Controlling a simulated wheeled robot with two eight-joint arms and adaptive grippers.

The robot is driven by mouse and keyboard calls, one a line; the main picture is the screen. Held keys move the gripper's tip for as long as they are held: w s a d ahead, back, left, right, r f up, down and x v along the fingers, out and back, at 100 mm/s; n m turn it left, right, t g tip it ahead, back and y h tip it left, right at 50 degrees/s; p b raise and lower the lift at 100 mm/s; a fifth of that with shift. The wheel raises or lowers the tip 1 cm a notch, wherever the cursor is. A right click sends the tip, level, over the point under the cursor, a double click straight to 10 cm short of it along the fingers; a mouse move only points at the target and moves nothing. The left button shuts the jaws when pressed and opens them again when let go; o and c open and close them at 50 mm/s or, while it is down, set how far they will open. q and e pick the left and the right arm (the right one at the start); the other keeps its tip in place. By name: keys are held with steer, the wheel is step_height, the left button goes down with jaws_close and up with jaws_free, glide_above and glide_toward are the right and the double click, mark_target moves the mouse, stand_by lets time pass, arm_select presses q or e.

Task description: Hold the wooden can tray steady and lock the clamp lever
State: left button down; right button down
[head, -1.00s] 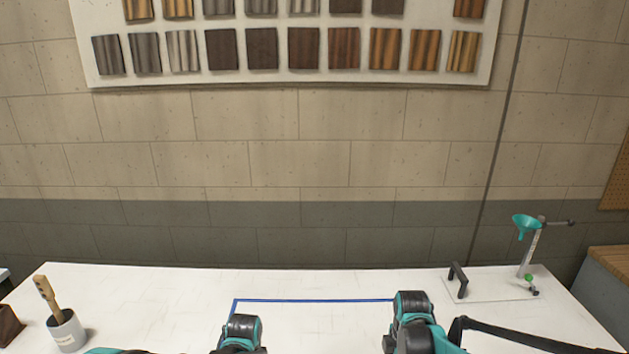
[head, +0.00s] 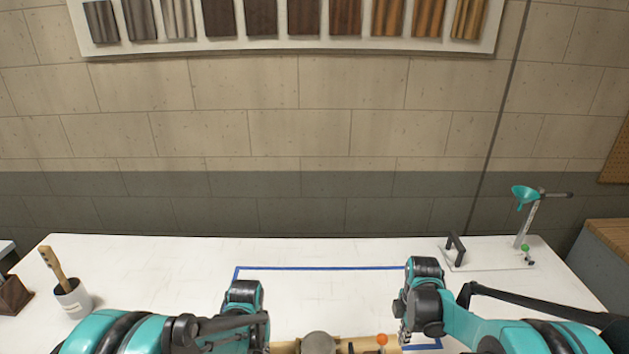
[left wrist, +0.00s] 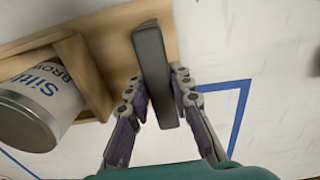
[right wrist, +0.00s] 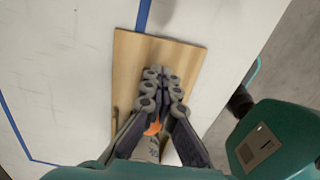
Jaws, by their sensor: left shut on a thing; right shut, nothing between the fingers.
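The wooden can tray (left wrist: 95,60) shows in the left wrist view with a labelled can (left wrist: 45,95) lying across the picture in its frame. My left gripper (left wrist: 157,88) is shut on the tray's dark grey bar handle (left wrist: 152,50). My right gripper (right wrist: 161,78) is shut and empty above the tray's bare board (right wrist: 132,70).
Blue tape (head: 320,268) marks a rectangle on the white table (head: 150,270). A brush in a pot (head: 73,298) stands at the left. The table's middle is clear.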

steer(key=shift+d, duration=0.15)
steer(key=shift+w+d, duration=0.1)
steer(key=shift+d, duration=0.85)
steer(key=shift+d, duration=0.1)
steer(key=shift+d, duration=0.85)
steer(key=c, duration=1.8)
jaws_free()
steer(key=shift+r, duration=0.15)
